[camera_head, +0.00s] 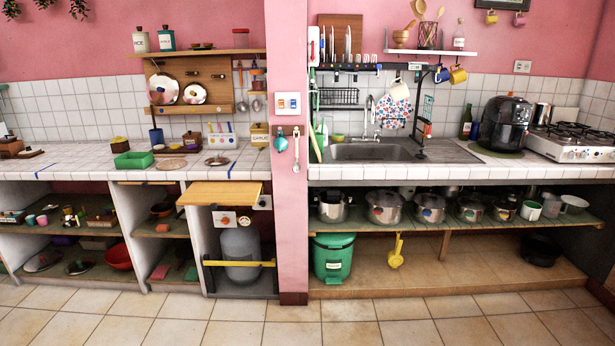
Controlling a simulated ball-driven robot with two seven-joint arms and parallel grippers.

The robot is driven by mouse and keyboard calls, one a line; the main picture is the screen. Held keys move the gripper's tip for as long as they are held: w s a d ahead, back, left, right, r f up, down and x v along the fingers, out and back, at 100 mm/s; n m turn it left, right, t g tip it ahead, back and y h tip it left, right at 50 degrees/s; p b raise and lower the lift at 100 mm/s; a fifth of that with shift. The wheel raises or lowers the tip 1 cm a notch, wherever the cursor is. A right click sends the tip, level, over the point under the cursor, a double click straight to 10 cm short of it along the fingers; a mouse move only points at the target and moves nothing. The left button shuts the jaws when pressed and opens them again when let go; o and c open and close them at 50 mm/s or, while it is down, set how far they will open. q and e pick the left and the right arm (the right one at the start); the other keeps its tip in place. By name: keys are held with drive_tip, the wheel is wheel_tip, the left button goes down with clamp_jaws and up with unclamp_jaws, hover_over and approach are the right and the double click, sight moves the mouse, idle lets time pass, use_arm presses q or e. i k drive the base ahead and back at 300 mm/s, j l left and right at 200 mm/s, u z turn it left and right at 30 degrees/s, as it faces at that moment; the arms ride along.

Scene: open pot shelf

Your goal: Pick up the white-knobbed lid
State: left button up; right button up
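Several metal pots stand in a row on the open shelf under the sink counter, among them a pot at the left end (333,208) and a larger one beside it (384,208). Some carry lids, but their knobs are too small to tell by colour. A round, shallow metal lid-like piece (217,161) lies on the left tiled counter. Two flat round lid-like pieces, one pale (43,262) and one dark (80,267), lie on the lower left shelf. I cannot tell which piece has a white knob. Neither gripper is in view.
A pink pillar (289,215) divides the two counters. A green bin (332,258) and a yellow scoop-like item (396,252) are below the pot shelf (460,224). A wooden board (219,193) juts out at left. The tiled floor (400,330) in front is clear.

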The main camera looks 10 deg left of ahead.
sight(217, 160)
drive_tip(key=i+j+z, duration=0.1)
drive_tip(key=j, duration=0.3)
drive_tip(key=i+j+z, duration=0.1)
drive_tip(key=i+j, duration=0.25)
drive_tip(key=i+j+z, duration=0.1)
drive_tip(key=j, duration=0.45)
drive_tip(key=i+j+z, duration=0.1)
drive_tip(key=i+j, duration=0.15)
drive_tip(key=j, duration=0.2)
drive_tip(key=i+j+z, duration=0.1)
drive_tip(key=j, duration=0.35)
drive_tip(key=i+j+z, duration=0.1)
drive_tip(key=j, duration=0.4)
drive_tip(key=i+j+z, duration=0.1)
drive_tip(key=j, duration=0.4)
drive_tip(key=i+j+z, duration=0.1)
drive_tip(key=i+j, duration=0.15)
drive_tip(key=j, duration=0.25)
